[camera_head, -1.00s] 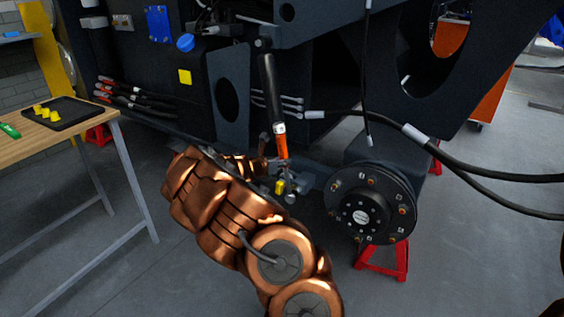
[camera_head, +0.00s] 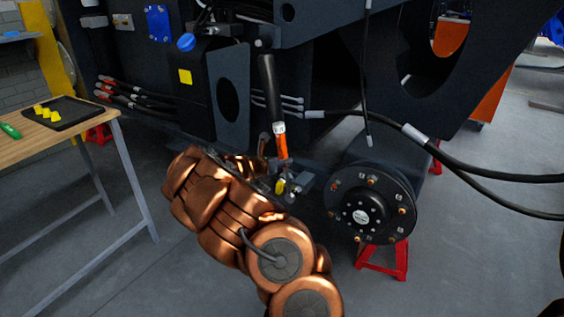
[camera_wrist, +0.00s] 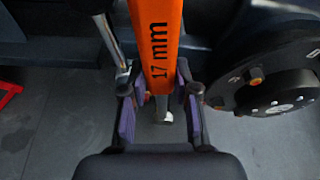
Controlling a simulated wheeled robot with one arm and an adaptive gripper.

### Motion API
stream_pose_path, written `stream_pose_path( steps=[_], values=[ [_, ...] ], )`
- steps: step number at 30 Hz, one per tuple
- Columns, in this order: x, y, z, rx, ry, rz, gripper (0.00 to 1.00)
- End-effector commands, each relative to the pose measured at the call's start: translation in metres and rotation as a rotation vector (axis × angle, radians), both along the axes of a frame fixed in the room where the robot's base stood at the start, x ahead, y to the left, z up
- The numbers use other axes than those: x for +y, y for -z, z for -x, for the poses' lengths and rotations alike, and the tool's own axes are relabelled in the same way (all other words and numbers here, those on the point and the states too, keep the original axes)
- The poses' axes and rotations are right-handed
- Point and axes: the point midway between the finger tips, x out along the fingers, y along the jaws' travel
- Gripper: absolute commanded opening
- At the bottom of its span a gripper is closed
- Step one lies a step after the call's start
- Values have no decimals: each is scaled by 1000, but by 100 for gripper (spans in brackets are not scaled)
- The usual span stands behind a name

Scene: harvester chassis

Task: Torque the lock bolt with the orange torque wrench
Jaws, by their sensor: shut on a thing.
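The orange torque wrench (camera_head: 281,143) stands near upright in the head view, with a black handle at the top and a white band below it. In the wrist view the orange shaft (camera_wrist: 157,45), marked "17 mm", lies between my gripper's purple pads (camera_wrist: 159,115). My gripper (camera_head: 280,184) is shut on the wrench near its lower end, partly hidden behind my copper arm. A small silver end (camera_wrist: 165,117) shows below the shaft. I cannot make out the lock bolt in either view.
A round black hub (camera_head: 370,204) with bolts is close on the right, above a red stand (camera_head: 383,262). Black hoses (camera_head: 440,155) run across the right. A wooden table (camera_head: 75,135) with a black tray (camera_head: 62,112) stands at left. The dark chassis is behind the wrench.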

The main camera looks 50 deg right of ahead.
Motion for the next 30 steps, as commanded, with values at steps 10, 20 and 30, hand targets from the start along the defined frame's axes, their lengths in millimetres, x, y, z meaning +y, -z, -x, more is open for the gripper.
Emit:
stream_pose_path(
  steps=[10,20,30],
  values=[
    [-6,-1,-1,0,0,1,0],
    [-14,-1,0,1,1,0,0],
    [-21,0,-1,1,1,0,0]
  ],
)
